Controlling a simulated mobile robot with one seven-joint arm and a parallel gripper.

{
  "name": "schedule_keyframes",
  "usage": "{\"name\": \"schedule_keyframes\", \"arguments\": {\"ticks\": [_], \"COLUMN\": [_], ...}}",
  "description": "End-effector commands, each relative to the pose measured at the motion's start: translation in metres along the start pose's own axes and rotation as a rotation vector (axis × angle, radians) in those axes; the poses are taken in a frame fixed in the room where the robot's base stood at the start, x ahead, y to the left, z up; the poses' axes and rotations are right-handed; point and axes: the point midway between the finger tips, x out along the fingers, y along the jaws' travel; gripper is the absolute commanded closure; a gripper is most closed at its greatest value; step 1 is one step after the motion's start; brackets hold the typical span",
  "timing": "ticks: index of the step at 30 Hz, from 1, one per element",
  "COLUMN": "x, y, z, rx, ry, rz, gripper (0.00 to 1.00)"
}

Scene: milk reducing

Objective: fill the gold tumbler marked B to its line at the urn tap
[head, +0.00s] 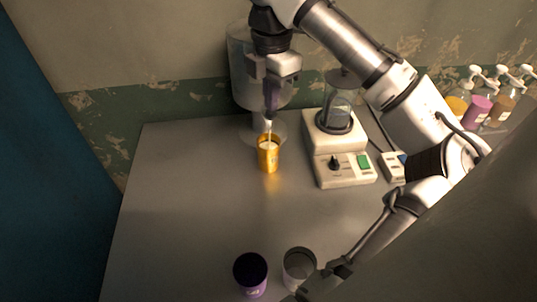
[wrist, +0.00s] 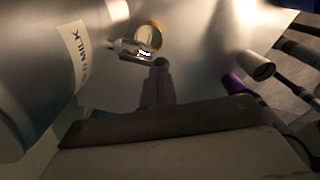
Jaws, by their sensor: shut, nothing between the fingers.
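The gold tumbler (head: 268,159) stands upright on the table under the tap of the urn (head: 243,72). White milk shows inside it near the rim, with a thin white stream above it. Its letter and fill line are too small to read. In the wrist view the tumbler (wrist: 150,33) is partly hidden behind the tap (wrist: 130,48). The urn (wrist: 48,75) bears a label ending in "MILK". My gripper (head: 270,110) is shut and empty, pointing down at the tap above the tumbler. Its fingertips (wrist: 160,63) show right beside the tap; contact is unclear.
A purple tumbler (head: 250,274) and a grey metallic tumbler (head: 299,268) stand at the table's front. A white appliance (head: 343,170) with a glass vessel stands right of the gold tumbler. Several pump bottles (head: 480,105) are at the far right. The table's left half is clear.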

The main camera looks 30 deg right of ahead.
Motion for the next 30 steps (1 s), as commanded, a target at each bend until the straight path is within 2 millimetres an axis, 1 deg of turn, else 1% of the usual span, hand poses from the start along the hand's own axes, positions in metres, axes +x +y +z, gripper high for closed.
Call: {"name": "schedule_keyframes", "arguments": {"ticks": [11, 14, 17, 30], "x": [0.000, -0.003, -0.013, -0.068], "y": [0.000, 0.000, 0.000, 0.000], "z": [0.000, 0.000, 0.000, 0.000], "rx": [0.000, 0.000, 0.000, 0.000], "ry": [0.000, 0.000, 0.000, 0.000], "rz": [0.000, 0.000, 0.000, 0.000], "gripper": [1.00, 1.00, 1.00, 1.00]}}
